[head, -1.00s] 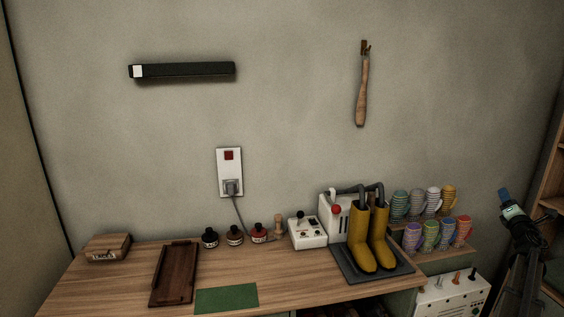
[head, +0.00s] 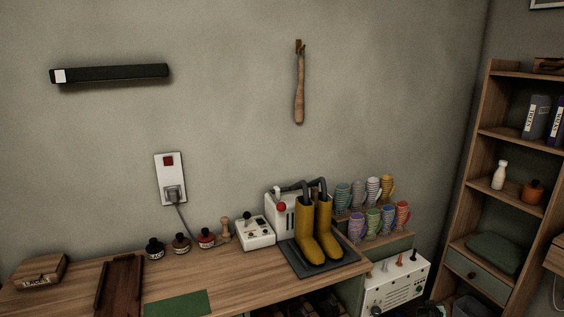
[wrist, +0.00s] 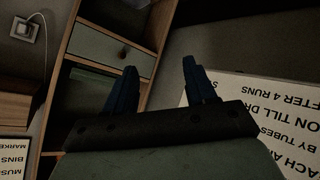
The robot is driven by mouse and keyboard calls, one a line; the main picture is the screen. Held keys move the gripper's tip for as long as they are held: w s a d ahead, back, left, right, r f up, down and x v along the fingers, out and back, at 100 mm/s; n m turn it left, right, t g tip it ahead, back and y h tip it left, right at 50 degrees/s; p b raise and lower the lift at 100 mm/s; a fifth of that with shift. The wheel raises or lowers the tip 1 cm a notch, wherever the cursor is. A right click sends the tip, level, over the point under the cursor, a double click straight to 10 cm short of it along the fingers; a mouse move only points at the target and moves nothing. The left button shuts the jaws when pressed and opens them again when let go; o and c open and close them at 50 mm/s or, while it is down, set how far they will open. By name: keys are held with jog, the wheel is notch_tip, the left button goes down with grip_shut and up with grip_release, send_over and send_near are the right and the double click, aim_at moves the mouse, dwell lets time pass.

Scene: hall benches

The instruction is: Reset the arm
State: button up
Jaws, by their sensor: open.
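My gripper (wrist: 160,85) shows in the wrist view with its two dark blue fingers spread apart and nothing between them. It faces a wooden shelf unit (wrist: 152,22) with a grey-green drawer (wrist: 110,45). The gripper is not in the head view now. None of the bench objects in the head view is in contact with it.
The wooden bench (head: 230,288) carries yellow boots (head: 305,240) on a dark tray, a white control box (head: 255,233), small bottles and a dark wooden tray (head: 120,285). Striped mugs stand on a stepped rack at right. A tall shelf unit (head: 470,150) stands further right.

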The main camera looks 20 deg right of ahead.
jog(key=s+a+f+m+g+y, duration=0.1)
jog(key=s+a+f+m+y, duration=0.25)
jog(key=a+f, duration=0.4)
jog(key=s+a+f+m+g+y, duration=0.2)
jog(key=a+f+m, duration=0.2)
jog(key=a+f, duration=0.35)
jog(key=s+a+f+m+g+y, duration=0.15)
jog(key=a+f, duration=0.25)
jog(key=a, duration=0.5)
jog(key=s+a+f+m+y, duration=0.25)
jog(key=a+f, duration=0.25)
jog(key=a, duration=0.4)
jog(key=s+a+r+n+g+y, duration=0.2)
jog(key=a+n, duration=0.6)
jog(key=a, duration=1.4)
jog(key=s+a+r+n+g+h, duration=0.1)
jog(key=s+a+r+n+g, duration=0.1)
jog(key=s+a+n, duration=0.3)
jog(key=s+a+r+n+g, duration=0.2)
jog(key=s+a+n, duration=0.3)
jog(key=s+a, duration=0.4)
jog(key=shift+s+a+r+g+h, duration=0.3)
jog(key=shift+a+g, duration=0.25)
jog(key=shift+a, duration=0.25)
